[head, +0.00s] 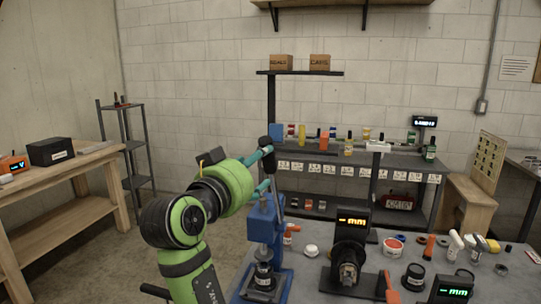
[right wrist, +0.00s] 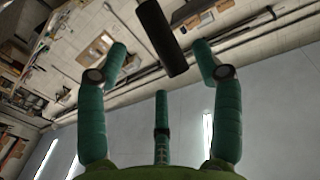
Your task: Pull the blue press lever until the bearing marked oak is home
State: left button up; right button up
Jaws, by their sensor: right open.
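The blue press (head: 262,222) stands on the bench at the lower middle of the head view. Its lever has a black grip (head: 266,143) at the top, beside my teal fingers. My right gripper (head: 266,168) is open there, with its fingers spread. In the right wrist view the black grip (right wrist: 162,38) lies between and beyond the fingertips, with gaps on both sides. A black part (head: 263,274) with a small pale label sits under the press ram. The label is too small to read, so I cannot tell whether it says oak. My left gripper is not seen.
A gauge with an orange "mm" display (head: 350,222) stands right of the press. White-lidded and dark jars, an orange-handled tool (head: 390,288) and a green display (head: 451,291) crowd the bench further right. A shelf of bottles (head: 350,160) stands behind.

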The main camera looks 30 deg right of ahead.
aim_at(268, 156)
jog(key=p+x, duration=0.1)
jog(key=x, duration=0.1)
jog(key=p+x, duration=0.1)
jog(key=x, duration=0.1)
jog(key=p+x, duration=0.2)
jog(key=x, duration=0.1)
jog(key=shift+s+r, duration=0.2)
jog(key=shift+r, duration=0.2)
jog(key=shift+c, duration=0.4)
grip_shut()
